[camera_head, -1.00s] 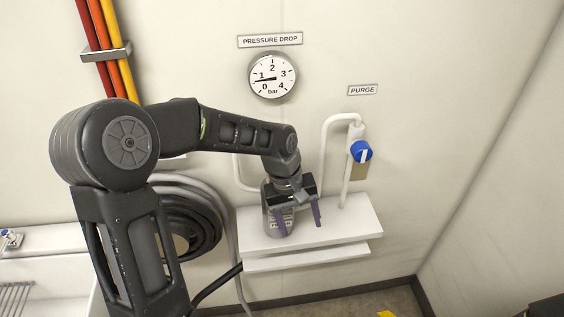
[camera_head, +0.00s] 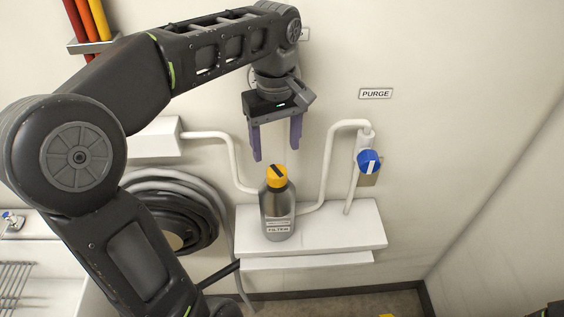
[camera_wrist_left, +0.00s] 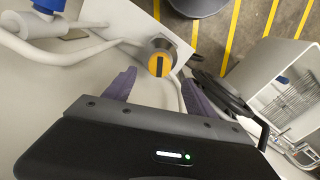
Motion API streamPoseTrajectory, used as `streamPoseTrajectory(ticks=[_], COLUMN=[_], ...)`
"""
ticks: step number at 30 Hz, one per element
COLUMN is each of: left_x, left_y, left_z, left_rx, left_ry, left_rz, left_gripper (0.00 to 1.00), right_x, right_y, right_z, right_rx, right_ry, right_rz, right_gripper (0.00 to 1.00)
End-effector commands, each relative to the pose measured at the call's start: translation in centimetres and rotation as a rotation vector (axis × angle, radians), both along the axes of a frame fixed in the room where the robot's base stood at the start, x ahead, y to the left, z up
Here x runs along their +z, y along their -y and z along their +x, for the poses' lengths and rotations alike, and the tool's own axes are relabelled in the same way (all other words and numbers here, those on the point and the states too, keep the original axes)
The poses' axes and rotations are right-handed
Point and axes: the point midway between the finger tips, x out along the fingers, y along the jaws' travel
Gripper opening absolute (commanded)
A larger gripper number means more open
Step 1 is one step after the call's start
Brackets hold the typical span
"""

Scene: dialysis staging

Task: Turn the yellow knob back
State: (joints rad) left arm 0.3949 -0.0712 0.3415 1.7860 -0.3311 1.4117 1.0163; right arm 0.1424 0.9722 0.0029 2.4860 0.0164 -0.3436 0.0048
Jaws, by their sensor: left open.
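The yellow knob (camera_head: 277,176) with a dark bar across its top caps a grey filter bottle (camera_head: 278,218), which stands upright on a white shelf (camera_head: 340,228). My left gripper (camera_head: 276,155) is open and empty, above the knob, its purple fingers pointing down and apart from it. In the left wrist view the yellow knob (camera_wrist_left: 159,65) shows beyond and between the two fingertips (camera_wrist_left: 160,82), with the dark bar along its top. My right gripper is not in view.
A blue valve knob (camera_head: 369,162) on white pipes is on the wall at right, below the PURGE sign (camera_head: 375,93). My left arm covers most of the pressure gauge.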

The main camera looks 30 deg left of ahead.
Motion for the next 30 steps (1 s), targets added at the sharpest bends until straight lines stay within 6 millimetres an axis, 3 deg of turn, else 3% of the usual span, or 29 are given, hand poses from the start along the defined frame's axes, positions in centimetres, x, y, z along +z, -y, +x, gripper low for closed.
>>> streamPoseTrajectory(ticks=[8,14,15,24,30], left_x=[-0.7,-3.4,-3.5,-7.5,-7.9], left_y=[0.0,0.0,0.0,0.0,0.0], left_z=[0.0,0.0,0.0,0.0,0.0], left_rx=[-0.001,-0.001,-0.001,-0.002,-0.002], left_ry=[-0.002,-0.003,-0.004,-0.002,0.000], left_rz=[-0.001,-0.001,-0.001,-0.002,-0.001], left_gripper=[0.65,0.65,0.65,0.65,0.65], right_x=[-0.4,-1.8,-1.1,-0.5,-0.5], right_y=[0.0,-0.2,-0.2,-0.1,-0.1], right_z=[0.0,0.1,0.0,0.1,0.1], right_rx=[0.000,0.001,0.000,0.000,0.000], right_ry=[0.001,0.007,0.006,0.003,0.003], right_rz=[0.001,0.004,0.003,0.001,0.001], right_gripper=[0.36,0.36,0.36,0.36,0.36])
